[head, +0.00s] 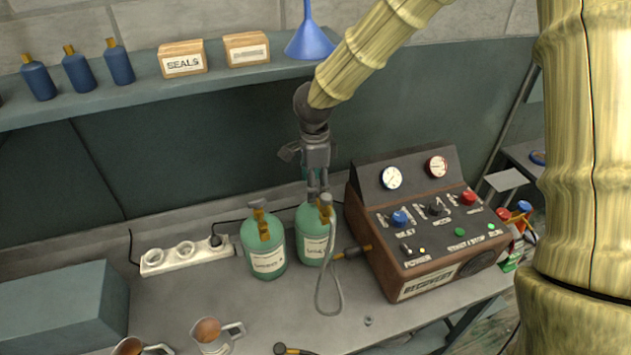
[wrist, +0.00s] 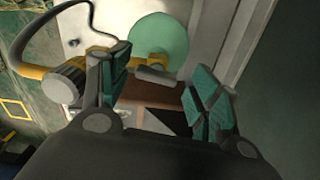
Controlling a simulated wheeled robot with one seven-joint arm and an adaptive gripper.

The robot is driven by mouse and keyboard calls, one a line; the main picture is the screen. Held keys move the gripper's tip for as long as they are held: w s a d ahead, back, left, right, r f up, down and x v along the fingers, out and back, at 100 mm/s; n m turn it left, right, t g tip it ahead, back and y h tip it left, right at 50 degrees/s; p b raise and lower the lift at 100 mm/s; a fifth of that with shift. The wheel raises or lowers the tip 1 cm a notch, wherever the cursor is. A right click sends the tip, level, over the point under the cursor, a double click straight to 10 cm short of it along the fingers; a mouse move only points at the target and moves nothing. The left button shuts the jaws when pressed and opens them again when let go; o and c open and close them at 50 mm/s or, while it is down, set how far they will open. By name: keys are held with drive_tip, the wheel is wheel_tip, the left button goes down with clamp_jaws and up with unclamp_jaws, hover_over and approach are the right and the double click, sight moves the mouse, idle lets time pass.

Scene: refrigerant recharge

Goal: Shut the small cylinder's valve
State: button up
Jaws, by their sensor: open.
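Two green cylinders with brass valves stand side by side on the bench, the left one (head: 264,250) and the right one (head: 311,240). I cannot tell from the labels which is the small one. The right one has a grey hose (head: 325,295) at its valve (head: 325,207). My gripper (head: 315,190) points down at the right cylinder's top, very close to its valve. In the wrist view, my open gripper (wrist: 158,92) has its teal-padded fingers apart. A round green cylinder top (wrist: 160,38) with brass parts shows beyond them, and a brass fitting with a grey knob (wrist: 60,88) is beside the left finger. Contact is unclear.
The recharge machine (head: 425,235) with gauges stands close on the right. A white power strip (head: 188,256) lies behind left, a grey-green box (head: 65,310) at far left. Metal jugs (head: 215,337) stand in front. A shelf (head: 165,92) with bottles, boxes and a blue funnel runs above.

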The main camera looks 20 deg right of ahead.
drive_tip(key=shift+c, duration=1)
drive_tip(key=shift+s+d+r, duration=0.1)
drive_tip(key=shift+s+r, duration=0.15)
drive_tip(key=shift+s, duration=0.05)
drive_tip(key=c, duration=0.7)
drive_tip(key=shift+c, duration=0.5)
